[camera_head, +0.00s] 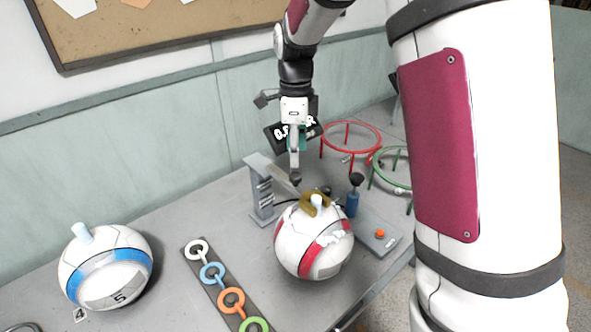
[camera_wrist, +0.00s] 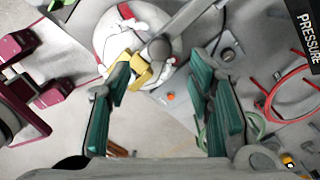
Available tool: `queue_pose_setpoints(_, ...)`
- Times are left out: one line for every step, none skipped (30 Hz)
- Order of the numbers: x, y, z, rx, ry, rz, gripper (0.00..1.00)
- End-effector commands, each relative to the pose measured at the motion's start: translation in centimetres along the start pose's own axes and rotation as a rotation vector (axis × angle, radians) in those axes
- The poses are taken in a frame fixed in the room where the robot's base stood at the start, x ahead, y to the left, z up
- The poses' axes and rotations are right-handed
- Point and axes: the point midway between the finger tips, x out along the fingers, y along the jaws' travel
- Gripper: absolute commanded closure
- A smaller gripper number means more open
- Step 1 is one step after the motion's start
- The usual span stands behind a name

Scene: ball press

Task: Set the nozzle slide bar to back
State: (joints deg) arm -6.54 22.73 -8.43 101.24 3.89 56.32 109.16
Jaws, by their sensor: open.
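The grey bar (camera_head: 268,168), which looks like the nozzle slide bar, sticks out from a grey upright stand (camera_head: 262,204) over the table. In the wrist view the bar (camera_wrist: 186,20) runs down from the top to a dark round end beside a yellow clamp (camera_wrist: 138,70). A red and white ball (camera_head: 292,240) is under the clamp. My gripper (camera_head: 296,178) is over the bar's front end and the ball. In the wrist view my gripper (camera_wrist: 162,72) has its green fingers spread apart, with nothing held. I cannot tell whether a finger touches the bar.
A red ring stand (camera_head: 350,125) and a green one (camera_head: 392,150) are at the back right. A blue part with a black top (camera_head: 353,198) and an orange button (camera_head: 380,233) are right of the ball. A blue-striped ball (camera_head: 104,272) and ring board (camera_head: 213,287) are left.

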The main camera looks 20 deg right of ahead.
Motion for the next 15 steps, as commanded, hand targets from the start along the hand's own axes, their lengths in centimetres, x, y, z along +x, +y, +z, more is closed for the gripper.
queue_pose_setpoints(1.1,0.2,-0.1,0.000,0.002,0.005,0.53)
queue_pose_setpoints(1.7,0.2,-0.1,0.000,0.002,0.006,0.53)
queue_pose_setpoints(2.4,0.1,0.0,-0.001,0.001,0.004,0.53)
queue_pose_setpoints(2.9,0.1,0.0,-0.001,0.001,0.005,0.53)
queue_pose_setpoints(3.4,0.1,0.0,-0.001,0.001,0.004,0.53)
queue_pose_setpoints(4.0,0.2,-0.1,0.000,0.001,0.004,0.53)
queue_pose_setpoints(4.5,0.1,-0.1,0.000,0.001,0.003,0.53)
queue_pose_setpoints(4.8,0.1,-0.1,0.000,0.001,0.004,0.53)
queue_pose_setpoints(5.3,0.1,-0.1,0.000,0.001,0.003,0.53)
queue_pose_setpoints(5.6,0.1,-0.1,0.000,0.001,0.002,0.53)
queue_pose_setpoints(5.8,0.1,0.0,0.000,0.000,0.001,0.53)
queue_pose_setpoints(6.1,0.1,0.0,-0.001,0.000,0.001,0.53)
queue_pose_setpoints(6.3,0.1,0.0,-0.001,0.000,0.001,0.53)
queue_pose_setpoints(6.4,0.1,0.0,-0.001,0.000,0.001,0.53)
queue_pose_setpoints(6.6,0.1,0.0,-0.001,0.000,0.000,0.53)
